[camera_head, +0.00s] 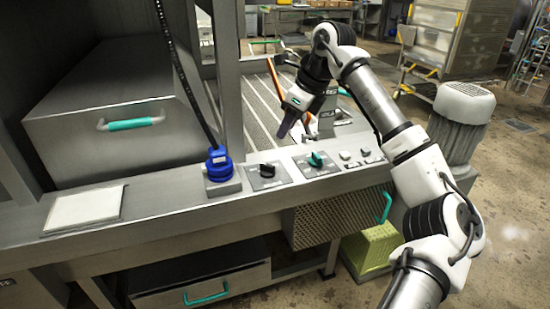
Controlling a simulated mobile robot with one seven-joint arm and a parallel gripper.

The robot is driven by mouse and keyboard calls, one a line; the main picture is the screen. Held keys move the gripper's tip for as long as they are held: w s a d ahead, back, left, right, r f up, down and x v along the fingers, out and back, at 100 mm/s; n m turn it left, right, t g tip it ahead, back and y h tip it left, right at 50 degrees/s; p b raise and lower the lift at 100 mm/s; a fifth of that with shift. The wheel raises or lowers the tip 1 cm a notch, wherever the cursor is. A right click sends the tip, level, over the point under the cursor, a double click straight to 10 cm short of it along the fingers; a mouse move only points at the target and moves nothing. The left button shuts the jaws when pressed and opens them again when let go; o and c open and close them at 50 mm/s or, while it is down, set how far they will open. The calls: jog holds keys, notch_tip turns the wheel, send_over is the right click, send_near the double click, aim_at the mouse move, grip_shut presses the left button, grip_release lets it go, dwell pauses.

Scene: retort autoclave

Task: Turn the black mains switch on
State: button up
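The black mains switch (266,170) is a small rotary knob on a grey plate on the front ledge of the machine. My gripper (287,128) hangs above and behind the ledge, up and to the right of the black switch, and apart from it. Its dark fingertips point down; whether they are open or shut does not show clearly. I see nothing held in it. The switch's markings are too small to read.
A blue plug (218,164) with a black cable stands left of the switch. A teal knob (317,159) sits to its right, then small pale buttons (355,154). An orange lever (273,76) rises behind my gripper. A steel box (110,120) fills the left.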

aim_at(271, 166)
jog(key=x, duration=0.4)
jog(key=d+x, duration=0.1)
jog(key=x, duration=0.4)
jog(key=p+x, duration=0.1)
jog(key=x, duration=0.3)
jog(key=shift+w+f, duration=0.1)
jog(key=shift+f, duration=0.3)
grip_shut()
